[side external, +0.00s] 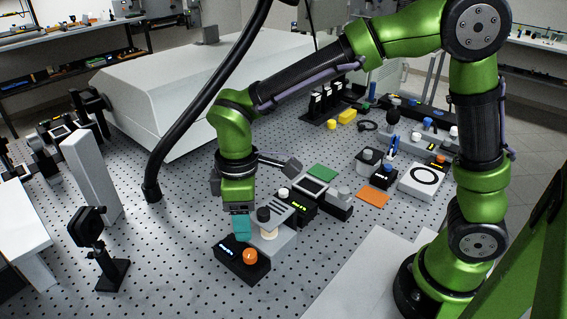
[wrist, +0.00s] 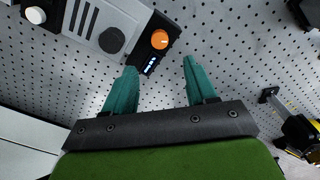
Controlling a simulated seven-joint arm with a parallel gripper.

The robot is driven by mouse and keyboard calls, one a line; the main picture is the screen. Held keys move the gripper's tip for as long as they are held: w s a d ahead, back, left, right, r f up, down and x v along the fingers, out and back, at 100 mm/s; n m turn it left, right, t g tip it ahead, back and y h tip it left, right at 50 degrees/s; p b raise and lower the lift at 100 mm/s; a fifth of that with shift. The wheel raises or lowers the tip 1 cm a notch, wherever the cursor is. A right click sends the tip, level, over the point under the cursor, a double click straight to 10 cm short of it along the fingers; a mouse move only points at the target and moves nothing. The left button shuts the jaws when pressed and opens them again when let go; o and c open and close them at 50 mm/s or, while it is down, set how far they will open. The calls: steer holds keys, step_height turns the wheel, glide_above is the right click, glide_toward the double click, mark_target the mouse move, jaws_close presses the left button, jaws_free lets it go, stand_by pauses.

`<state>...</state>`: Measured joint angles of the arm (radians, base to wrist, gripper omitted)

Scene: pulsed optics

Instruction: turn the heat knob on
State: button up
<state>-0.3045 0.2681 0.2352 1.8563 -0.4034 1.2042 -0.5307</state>
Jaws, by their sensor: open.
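An orange knob (side external: 250,256) sits on a small black box (side external: 232,262) with a lit blue display. Beside it is a grey unit (side external: 283,238) with a black knob (side external: 264,214). No label readable here tells which knob is the heat knob. My gripper (side external: 243,228) points down close to the black box, its teal fingers apart and empty. In the wrist view, the orange knob (wrist: 160,39) lies ahead of the gap between my fingertips (wrist: 160,68), and the black knob (wrist: 112,40) is to its left. Neither knob is between the fingers.
A black box with a green display (side external: 300,206) and a white knob (side external: 284,191) stands behind the grey unit. A post-mounted optic (side external: 92,228) stands at left, and a thick black cable (side external: 190,110) arches down to the table. The perforated table (side external: 180,270) is clear in front.

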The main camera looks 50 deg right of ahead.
step_height(320, 180, up, 7)
stand_by(0.3)
steer(key=s+d+r+m+t+y, duration=0.2)
steer(key=s+d+m+t, duration=0.5)
steer(key=d, duration=0.8)
steer(key=s+r+m, duration=0.1)
steer(key=s+m, duration=0.2)
steer(key=m, duration=0.2)
steer(key=shift+d+r+m, duration=0.2)
steer(key=shift+d+m, duration=0.05)
steer(key=shift+m, duration=0.15)
